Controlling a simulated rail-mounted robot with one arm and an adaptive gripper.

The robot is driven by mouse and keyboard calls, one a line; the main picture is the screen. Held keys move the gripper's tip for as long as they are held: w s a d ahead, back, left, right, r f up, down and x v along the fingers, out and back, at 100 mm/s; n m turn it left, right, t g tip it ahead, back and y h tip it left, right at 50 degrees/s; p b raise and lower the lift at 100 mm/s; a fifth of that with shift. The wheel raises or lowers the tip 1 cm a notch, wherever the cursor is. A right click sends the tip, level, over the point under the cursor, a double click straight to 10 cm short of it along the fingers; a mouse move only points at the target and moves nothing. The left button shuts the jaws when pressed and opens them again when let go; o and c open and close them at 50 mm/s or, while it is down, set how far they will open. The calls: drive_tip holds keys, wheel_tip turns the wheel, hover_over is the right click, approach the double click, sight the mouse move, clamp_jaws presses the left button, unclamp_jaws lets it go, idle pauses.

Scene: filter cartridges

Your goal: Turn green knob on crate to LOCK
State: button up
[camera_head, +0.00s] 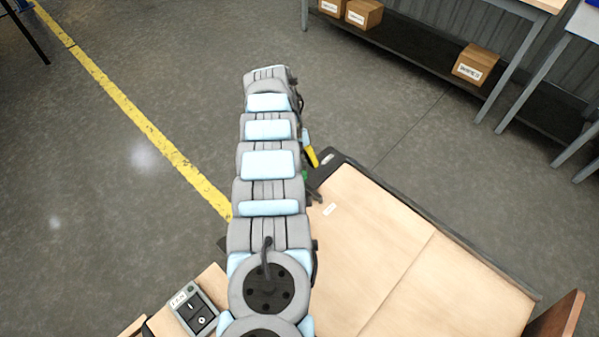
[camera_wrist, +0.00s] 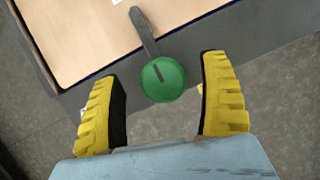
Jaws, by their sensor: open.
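The green knob (camera_wrist: 163,82) shows in the wrist view as a round green cap with a dark line on it. A grey lever (camera_wrist: 144,33) extends from it up and slightly left, over the crate's (camera_wrist: 85,40) wooden top. My gripper (camera_wrist: 160,65) is open, its yellow fingers on either side of the knob with gaps to both. I cannot tell how far the fingertips are above it. In the head view a sliver of the green knob (camera_head: 305,175) shows beside my arm, at the crate's dark corner; my arm hides most of it.
The wooden crate top (camera_head: 385,235) with a dark rim fills the lower right of the head view, and a small white label (camera_head: 330,209) lies near its corner. A grey switch box (camera_head: 194,308) is at lower left. Open floor with a yellow line (camera_head: 140,120) lies left.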

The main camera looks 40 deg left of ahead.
wheel_tip(320, 180, up, 8)
drive_tip(key=shift+r, duration=0.15)
idle(0.4)
idle(0.4)
